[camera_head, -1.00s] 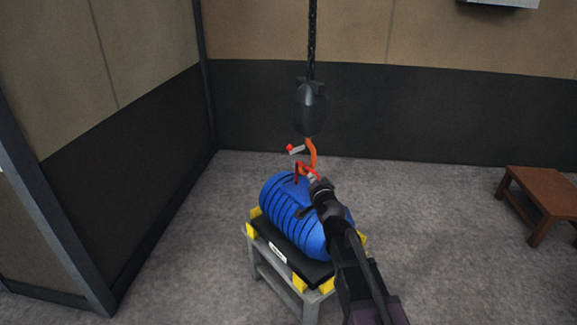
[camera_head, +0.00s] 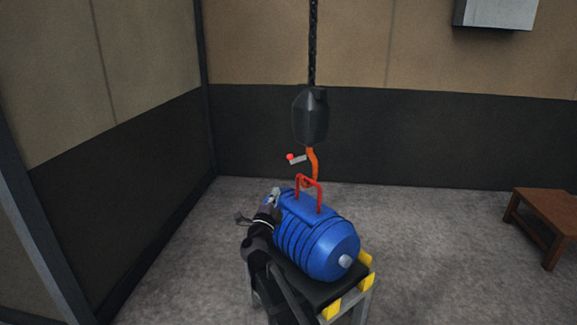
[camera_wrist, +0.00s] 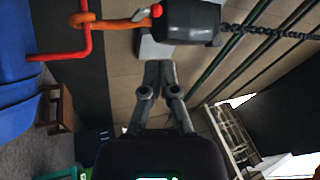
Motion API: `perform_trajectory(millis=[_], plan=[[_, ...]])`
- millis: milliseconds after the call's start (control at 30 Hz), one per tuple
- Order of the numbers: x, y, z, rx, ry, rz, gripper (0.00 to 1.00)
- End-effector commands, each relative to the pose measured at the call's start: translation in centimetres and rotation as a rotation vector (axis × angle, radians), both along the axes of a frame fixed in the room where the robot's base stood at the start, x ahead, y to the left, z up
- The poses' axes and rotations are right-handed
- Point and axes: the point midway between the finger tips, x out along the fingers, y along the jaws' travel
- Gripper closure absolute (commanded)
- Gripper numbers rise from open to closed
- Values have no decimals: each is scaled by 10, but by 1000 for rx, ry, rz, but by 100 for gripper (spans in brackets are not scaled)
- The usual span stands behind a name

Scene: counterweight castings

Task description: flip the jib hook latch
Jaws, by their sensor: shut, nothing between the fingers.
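The orange jib hook (camera_head: 314,160) hangs under a black block (camera_head: 311,117). Its lower end overlaps the top of the red bail (camera_head: 319,196) on the blue casting (camera_head: 330,250). The grey latch lever (camera_head: 299,160) with a red tip (camera_head: 291,157) sticks out left from the hook, away from its mouth. In the wrist view, the hook (camera_wrist: 115,23) curls at the red bail (camera_wrist: 86,40), and the red tip (camera_wrist: 157,10) shows by the block. My gripper (camera_head: 275,194) is at the casting's left, below and apart from the latch. Its fingers (camera_wrist: 160,65) are shut and empty.
The casting lies on a grey stand (camera_head: 367,296) with yellow corner blocks (camera_head: 366,278). A chain (camera_head: 313,45) runs up from the block. A brown wooden stool (camera_head: 548,215) stands at right. Walls close the left and back. Floor around the stand is open.

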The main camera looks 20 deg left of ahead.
Motion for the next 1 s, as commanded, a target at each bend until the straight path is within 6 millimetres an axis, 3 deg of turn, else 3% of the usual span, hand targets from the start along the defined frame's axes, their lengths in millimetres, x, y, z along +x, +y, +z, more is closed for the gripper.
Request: perform_trajectory(millis=[467, 667, 1000], plan=[[9, 0, 4, -3, -1, -1, 100], [28, 2, 13, -3, -1, -1, 100], [77, 6, 31, -2, 0, -2, 100]])
